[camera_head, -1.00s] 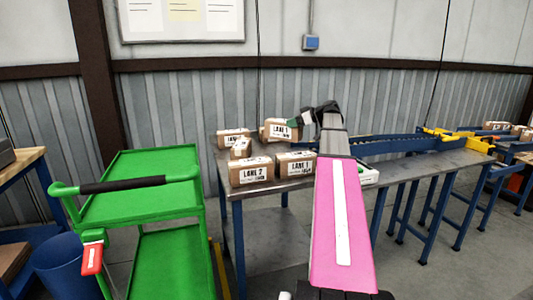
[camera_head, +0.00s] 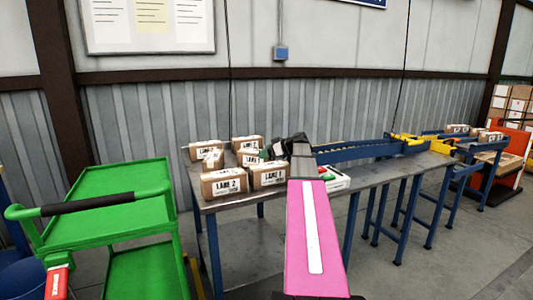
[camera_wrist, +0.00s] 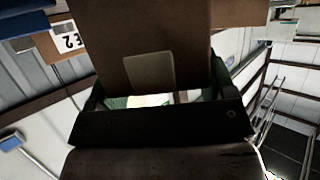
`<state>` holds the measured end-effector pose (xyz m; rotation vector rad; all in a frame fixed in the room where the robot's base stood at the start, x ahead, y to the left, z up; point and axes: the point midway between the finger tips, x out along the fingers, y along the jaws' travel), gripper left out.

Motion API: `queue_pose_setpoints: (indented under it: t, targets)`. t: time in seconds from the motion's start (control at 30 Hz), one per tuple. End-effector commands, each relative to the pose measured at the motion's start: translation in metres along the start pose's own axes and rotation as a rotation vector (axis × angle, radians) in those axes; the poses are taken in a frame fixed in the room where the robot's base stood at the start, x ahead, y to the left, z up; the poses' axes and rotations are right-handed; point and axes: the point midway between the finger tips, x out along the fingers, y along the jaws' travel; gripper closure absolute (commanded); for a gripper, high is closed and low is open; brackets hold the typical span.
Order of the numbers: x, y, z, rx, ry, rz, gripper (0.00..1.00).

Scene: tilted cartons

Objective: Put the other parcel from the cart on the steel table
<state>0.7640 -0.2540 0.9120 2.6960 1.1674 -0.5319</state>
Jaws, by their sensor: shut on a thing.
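My gripper (camera_head: 272,153) is over the left part of the steel table (camera_head: 362,182), shut on a brown parcel (camera_head: 250,157). The parcel is low among other cartons, and my gripper partly hides it. In the wrist view the held parcel (camera_wrist: 150,45) fills the top middle between the fingers. I cannot tell whether it touches the table top. The green cart (camera_head: 105,205) stands left of the table, and its visible top shelf is empty.
Several labelled cartons crowd the table's left end, including a LANE 2 carton (camera_head: 223,182) and a front carton (camera_head: 268,176) beside it. A white tray (camera_head: 336,180) lies right of my gripper. A blue conveyor (camera_head: 350,152) runs behind. The table's right part is clear.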

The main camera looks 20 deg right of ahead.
Motion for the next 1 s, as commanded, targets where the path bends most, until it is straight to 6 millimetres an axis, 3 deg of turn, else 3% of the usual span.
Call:
queue_pose_setpoints:
  t: [0.1, 0.13, 0.2, 0.57, 1.0]
  targets:
    - [0.000, 0.000, 0.000, 0.000, 0.001, 0.000, 0.58]
    - [0.000, 0.000, 0.001, 0.000, 0.000, 0.000, 0.17]
    - [0.000, 0.000, 0.001, 0.000, 0.000, 0.000, 0.00]
    - [-0.008, 0.000, 0.000, 0.000, 0.000, 0.000, 0.00]
    - [-0.089, 0.000, 0.000, 0.001, -0.001, 0.002, 0.00]
